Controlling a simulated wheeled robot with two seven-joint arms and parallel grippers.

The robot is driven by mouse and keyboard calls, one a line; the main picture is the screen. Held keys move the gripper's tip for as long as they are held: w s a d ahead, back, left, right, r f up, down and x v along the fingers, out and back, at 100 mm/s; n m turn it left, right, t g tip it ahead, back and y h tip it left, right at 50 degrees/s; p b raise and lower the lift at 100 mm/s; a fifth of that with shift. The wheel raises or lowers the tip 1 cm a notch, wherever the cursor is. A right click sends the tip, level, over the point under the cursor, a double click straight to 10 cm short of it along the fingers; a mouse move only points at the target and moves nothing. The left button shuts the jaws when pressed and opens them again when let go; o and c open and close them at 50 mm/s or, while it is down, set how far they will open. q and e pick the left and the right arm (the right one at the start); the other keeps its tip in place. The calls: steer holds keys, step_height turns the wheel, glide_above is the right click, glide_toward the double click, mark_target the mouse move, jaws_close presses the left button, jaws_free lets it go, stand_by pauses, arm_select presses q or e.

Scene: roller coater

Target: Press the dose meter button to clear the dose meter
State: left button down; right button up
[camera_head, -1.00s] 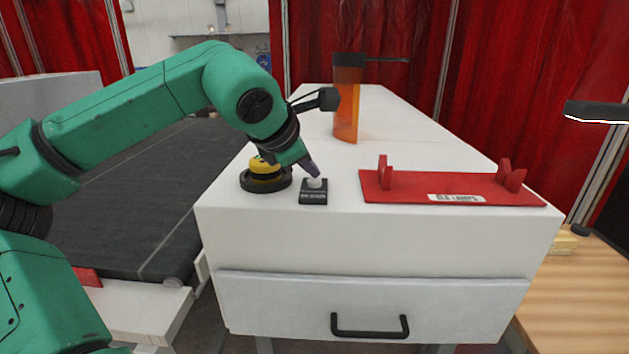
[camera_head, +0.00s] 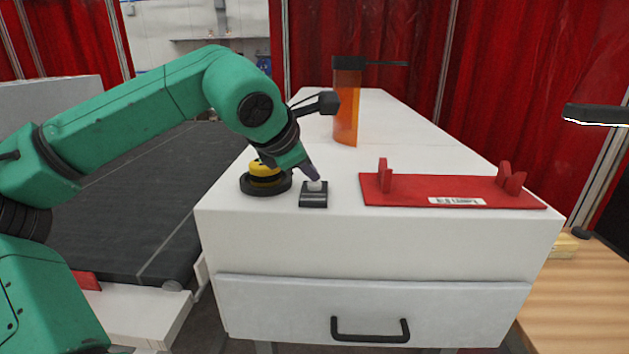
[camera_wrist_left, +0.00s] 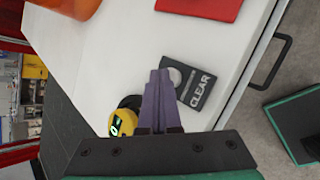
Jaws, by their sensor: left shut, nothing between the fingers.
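The clear button box (camera_head: 313,199) is a small black block with a pale round button on top, at the front left of the white cabinet top. In the left wrist view the box (camera_wrist_left: 199,92) shows the word CLEAR. The yellow dose meter (camera_head: 266,173) sits in a black round base just left of it; its lit display shows in the left wrist view (camera_wrist_left: 117,124). My left gripper (camera_head: 314,176) is shut and empty, its fingertips at the button and partly covering it. I cannot tell whether they touch it. My right gripper is not in view.
A red holder (camera_head: 430,190) with upright prongs lies right of the button. An orange curved shield (camera_head: 346,110) stands farther back. The white cabinet (camera_head: 400,235) has a closed drawer with a black handle (camera_head: 370,336). A dark conveyor belt (camera_head: 130,190) is at left.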

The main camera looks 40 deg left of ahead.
mark_target(310, 185)
arm_select(q)
steer(key=shift+r, duration=0.6)
steer(key=shift+r+p, duration=0.1)
steer(key=shift+p, duration=0.25)
step_height(310, 185, up, 5)
steer(key=p, duration=0.4)
stand_by(0.3)
